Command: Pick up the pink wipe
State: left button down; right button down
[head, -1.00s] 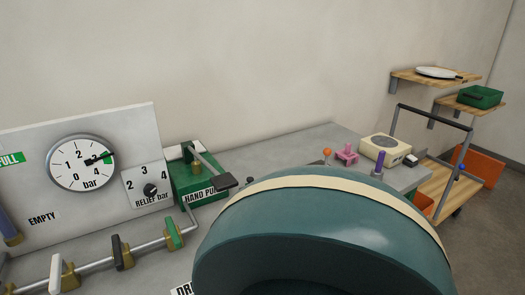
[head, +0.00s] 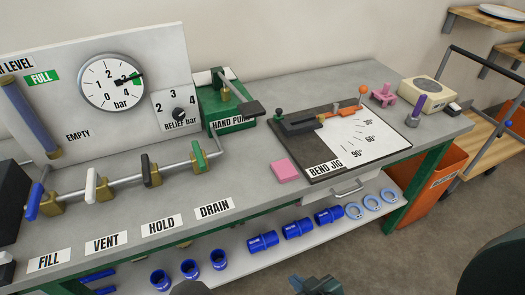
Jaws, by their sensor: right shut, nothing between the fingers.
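The pink wipe (head: 285,170) is a small flat pink pad. It lies on the grey bench top, just left of the bend jig board (head: 345,143). My right gripper (head: 317,285) shows only in part at the bottom edge of the head view. It is shut and empty, in front of the bench and apart from the wipe. My left gripper cannot be made out.
The gauge panel (head: 45,100), green hand pump (head: 225,112) and valve row stand at the back left. A pink bracket (head: 384,95) and purple-topped post (head: 417,105) are at the right. Blue couplings (head: 262,242) lie on the shelf below. Bench around the wipe's front is clear.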

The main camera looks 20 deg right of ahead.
aim_at(284, 170)
jog(key=z, duration=0.65)
